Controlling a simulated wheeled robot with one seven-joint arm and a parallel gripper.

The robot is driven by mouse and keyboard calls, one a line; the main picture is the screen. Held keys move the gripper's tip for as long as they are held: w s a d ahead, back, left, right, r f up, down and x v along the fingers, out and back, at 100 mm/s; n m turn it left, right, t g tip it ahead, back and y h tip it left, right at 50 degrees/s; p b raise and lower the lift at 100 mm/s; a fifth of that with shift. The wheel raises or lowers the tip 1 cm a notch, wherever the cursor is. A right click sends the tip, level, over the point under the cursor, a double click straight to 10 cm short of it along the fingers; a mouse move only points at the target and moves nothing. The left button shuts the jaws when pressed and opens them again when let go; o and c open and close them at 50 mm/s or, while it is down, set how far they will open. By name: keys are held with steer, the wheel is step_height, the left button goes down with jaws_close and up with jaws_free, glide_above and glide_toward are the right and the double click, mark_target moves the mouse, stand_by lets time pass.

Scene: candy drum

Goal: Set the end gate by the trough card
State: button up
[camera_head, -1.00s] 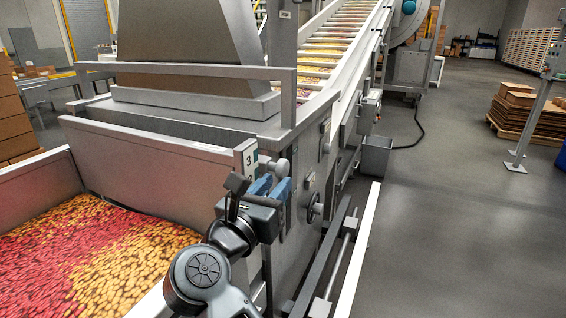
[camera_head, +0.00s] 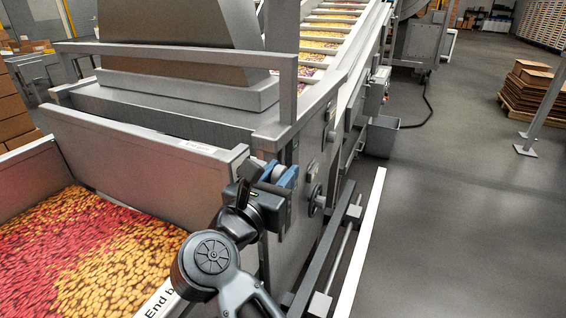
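The trough (camera_head: 25,160) at lower left holds red and yellow-orange candies (camera_head: 110,255). A grey metal plate (camera_head: 150,165), which looks like the end gate, stands upright across the trough's far end. No numbered card is visible now.
A grey machine housing (camera_head: 195,90) with a rail stands behind the plate. A conveyor (camera_head: 330,40) climbs away behind it.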

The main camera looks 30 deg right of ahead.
jaws_close()
stand_by(0.4)
step_height(320, 180, down, 4)
steer(key=b, duration=0.4)
jaws_free()
